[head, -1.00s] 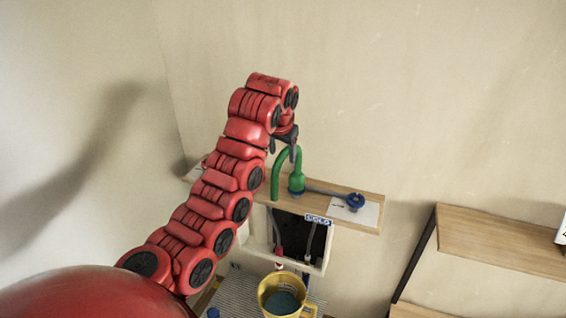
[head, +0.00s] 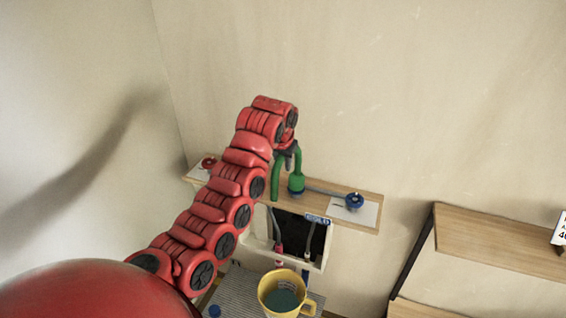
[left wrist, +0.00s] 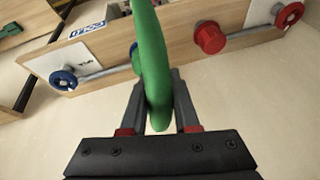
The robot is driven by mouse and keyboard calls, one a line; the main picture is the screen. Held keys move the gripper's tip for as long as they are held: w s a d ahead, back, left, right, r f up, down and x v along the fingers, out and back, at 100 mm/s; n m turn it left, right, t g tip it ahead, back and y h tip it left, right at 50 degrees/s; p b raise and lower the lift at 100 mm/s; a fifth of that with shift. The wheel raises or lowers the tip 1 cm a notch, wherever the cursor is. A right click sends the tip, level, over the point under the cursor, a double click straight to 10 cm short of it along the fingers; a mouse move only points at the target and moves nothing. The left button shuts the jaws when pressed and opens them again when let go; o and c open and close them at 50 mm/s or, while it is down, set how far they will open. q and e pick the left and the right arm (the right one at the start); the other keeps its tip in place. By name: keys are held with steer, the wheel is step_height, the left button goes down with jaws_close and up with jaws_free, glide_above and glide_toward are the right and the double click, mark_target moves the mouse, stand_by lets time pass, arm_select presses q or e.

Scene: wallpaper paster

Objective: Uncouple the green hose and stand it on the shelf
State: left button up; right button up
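The green hose (head: 299,162) is an upright arch above the wooden ledge. Its right leg ends in a wider green part (head: 296,183) over a blue ring on the ledge. My left gripper (head: 287,156) is at the top of the arch. In the left wrist view the green hose (left wrist: 152,60) runs between the two fingers of my left gripper (left wrist: 159,85), which stand apart on either side of it; I see no firm grip. A wooden shelf (head: 490,235) is on the right wall. My right gripper is not in view.
The ledge (head: 365,190) carries a blue valve handle (head: 354,201) and a red one (head: 208,162). A yellow bucket (head: 283,294) stands below on a grey ribbed surface, by a white box (head: 317,262) with hoses. The wall between ledge and shelf is clear.

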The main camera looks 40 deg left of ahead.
arm_select(q)
jaws_close()
stand_by(0.8)
steer(key=shift+o, duration=1)
jaws_free()
jaws_close()
steer(key=shift+w+r, duration=0.1)
steer(key=shift+r, duration=0.05)
